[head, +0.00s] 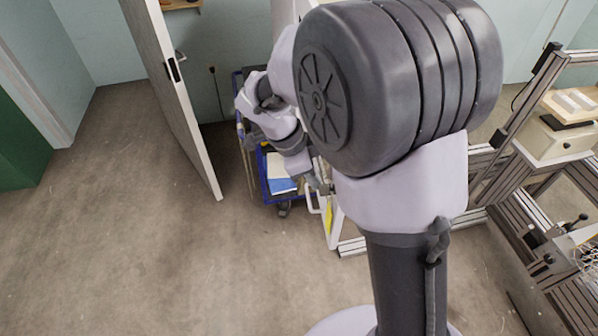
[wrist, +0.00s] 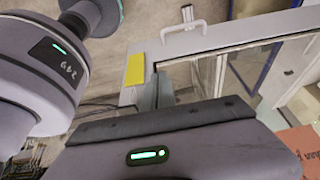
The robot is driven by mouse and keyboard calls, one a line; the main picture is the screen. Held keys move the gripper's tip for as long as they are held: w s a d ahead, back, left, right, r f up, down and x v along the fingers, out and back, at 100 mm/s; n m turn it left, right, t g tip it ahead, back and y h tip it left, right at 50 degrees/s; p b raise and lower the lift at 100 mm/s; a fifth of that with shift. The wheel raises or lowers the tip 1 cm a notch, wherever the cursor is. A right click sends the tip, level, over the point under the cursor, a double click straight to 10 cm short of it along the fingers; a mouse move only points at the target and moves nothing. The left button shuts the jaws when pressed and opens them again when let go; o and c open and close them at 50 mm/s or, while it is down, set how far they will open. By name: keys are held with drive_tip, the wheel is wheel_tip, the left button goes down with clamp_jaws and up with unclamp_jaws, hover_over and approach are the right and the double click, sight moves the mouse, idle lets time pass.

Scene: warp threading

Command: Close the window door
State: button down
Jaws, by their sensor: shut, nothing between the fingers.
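The window door (wrist: 225,38) is a pale framed panel with glass. In the wrist view it crosses the top, with a white handle (wrist: 183,25) and a yellow patch (wrist: 135,69) on its frame. In the head view its pale edge shows (head: 335,226) low beside my arm, with the handle (head: 312,203) on its left side; my arm hides most of the rest. My gripper (wrist: 156,78) is shut and empty, its tips over the frame close to the yellow patch. I cannot tell whether they touch it. In the head view it is small and partly hidden (head: 322,184).
A blue cart (head: 266,196) with papers stands behind the window door. A tall white room door (head: 172,85) stands ajar at the left. An aluminium frame (head: 508,127) with equipment fills the right. The floor (head: 130,240) at front left is clear.

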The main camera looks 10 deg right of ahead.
drive_tip(key=shift+s+d, duration=0.1)
drive_tip(key=shift+d, duration=0.85)
drive_tip(key=shift+d, duration=0.1)
